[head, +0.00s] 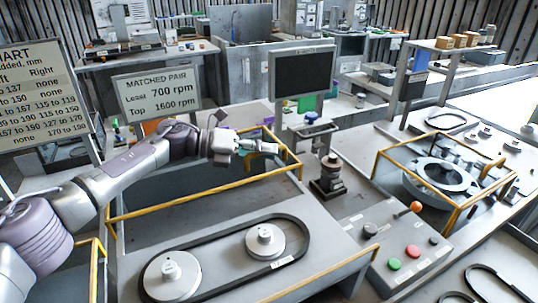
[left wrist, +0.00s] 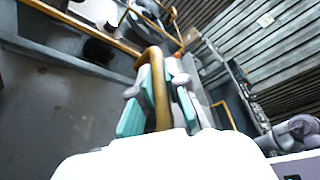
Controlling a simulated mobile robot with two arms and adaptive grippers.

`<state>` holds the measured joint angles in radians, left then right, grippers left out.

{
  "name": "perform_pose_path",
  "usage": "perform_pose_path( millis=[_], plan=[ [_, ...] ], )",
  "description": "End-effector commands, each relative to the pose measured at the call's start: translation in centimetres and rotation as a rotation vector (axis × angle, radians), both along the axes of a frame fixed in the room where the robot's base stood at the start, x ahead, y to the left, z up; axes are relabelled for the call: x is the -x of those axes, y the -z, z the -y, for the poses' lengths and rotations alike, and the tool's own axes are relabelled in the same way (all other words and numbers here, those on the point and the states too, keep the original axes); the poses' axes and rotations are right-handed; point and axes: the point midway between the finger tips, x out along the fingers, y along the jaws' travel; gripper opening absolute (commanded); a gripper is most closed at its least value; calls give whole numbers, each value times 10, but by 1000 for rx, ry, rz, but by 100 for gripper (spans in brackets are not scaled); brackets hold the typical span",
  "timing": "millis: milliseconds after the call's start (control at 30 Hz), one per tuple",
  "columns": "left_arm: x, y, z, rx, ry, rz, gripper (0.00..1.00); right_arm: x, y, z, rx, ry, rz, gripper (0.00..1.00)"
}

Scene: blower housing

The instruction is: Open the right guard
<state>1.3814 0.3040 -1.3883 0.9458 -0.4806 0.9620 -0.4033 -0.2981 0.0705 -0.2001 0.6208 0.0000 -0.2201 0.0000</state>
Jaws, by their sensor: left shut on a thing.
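A yellow-edged guard (head: 205,192) stands in the middle of the head view, behind a flat deck with a black belt (head: 305,232) around two grey pulleys. My left gripper (head: 268,149) is at the far right corner of this guard. In the left wrist view, my left gripper (left wrist: 158,105) has its teal-padded fingers on both sides of a curved yellow handle (left wrist: 157,75) and is shut on it. The handle's lower end is hidden by the gripper. My right gripper is in neither view.
A monitor (head: 303,73) stands just behind the left gripper. A dark post-like device (head: 328,176) and a control panel (head: 402,250) with coloured buttons lie to the right. Another yellow-framed guard (head: 440,205) surrounds a grey ring at the far right. A sign (head: 157,92) stands behind my left arm.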

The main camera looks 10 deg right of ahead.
Motion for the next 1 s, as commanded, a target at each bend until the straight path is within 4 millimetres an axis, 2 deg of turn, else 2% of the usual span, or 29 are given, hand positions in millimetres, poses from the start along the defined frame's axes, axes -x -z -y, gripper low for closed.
perform_pose_path(
  millis=[133, 167, 300, 667, 767, 1000],
  plan=[
    [-4, -3, -2, 4, -14, 4, 0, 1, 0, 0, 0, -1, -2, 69],
    [-4, -3, -2, 4, -14, 4, 17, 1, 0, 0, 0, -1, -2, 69],
    [-3, -3, -2, 4, -12, 4, 39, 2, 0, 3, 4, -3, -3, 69],
    [-2, -3, -6, 3, -8, 3, 39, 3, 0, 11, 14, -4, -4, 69],
    [-3, -5, -17, 3, -10, 2, 39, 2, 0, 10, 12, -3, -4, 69],
    [-3, -16, -67, 4, -11, 4, 39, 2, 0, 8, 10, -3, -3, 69]
  ],
)
